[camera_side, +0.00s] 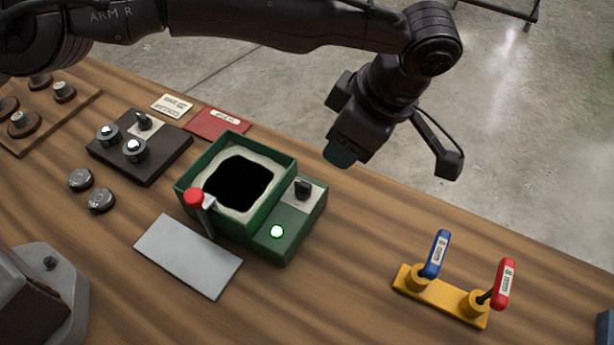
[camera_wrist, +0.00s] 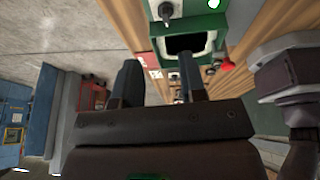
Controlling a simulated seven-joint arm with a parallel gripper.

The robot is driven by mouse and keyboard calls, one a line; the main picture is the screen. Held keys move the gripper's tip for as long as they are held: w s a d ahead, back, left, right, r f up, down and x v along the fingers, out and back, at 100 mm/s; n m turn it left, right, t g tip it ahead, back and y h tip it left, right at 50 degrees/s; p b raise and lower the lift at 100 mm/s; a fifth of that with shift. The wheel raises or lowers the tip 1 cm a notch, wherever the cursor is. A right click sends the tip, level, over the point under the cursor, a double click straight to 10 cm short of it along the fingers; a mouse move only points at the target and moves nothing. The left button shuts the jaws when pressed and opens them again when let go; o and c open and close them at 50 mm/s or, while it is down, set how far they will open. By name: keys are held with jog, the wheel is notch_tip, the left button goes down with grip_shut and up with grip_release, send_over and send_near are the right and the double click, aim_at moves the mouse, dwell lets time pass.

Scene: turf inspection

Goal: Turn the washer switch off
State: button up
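The washer (camera_side: 262,232) is a green box on the wooden table, with a square basin that is dark inside. Its switch (camera_side: 303,188) is a dark knob on a pale plate, on the box's right part. A lamp (camera_side: 277,231) below it glows white-green. In the wrist view the switch (camera_wrist: 166,11) is at the top edge, beside the lit lamp (camera_wrist: 213,3). My gripper (camera_side: 394,160) hangs above and to the right of the washer, apart from it. Its two fingers are spread with nothing between them, as the wrist view also shows (camera_wrist: 158,80).
A red-knobbed lever (camera_side: 195,197) stands at the basin's front left. A grey plate (camera_side: 188,255) lies in front. A dark block (camera_side: 150,165) with its own knob is at left. A yellow holder (camera_side: 440,298) with blue and red handles is at right. Table between washer and holder is clear.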

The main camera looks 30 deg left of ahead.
aim_at(304, 184)
jog(key=x, duration=0.8)
jog(key=a+x, duration=0.1)
jog(key=x, duration=0.4)
jog(key=shift+s+a+r, duration=0.1)
jog(key=shift+s+r, duration=0.1)
jog(key=shift+s, duration=0.1)
grip_shut()
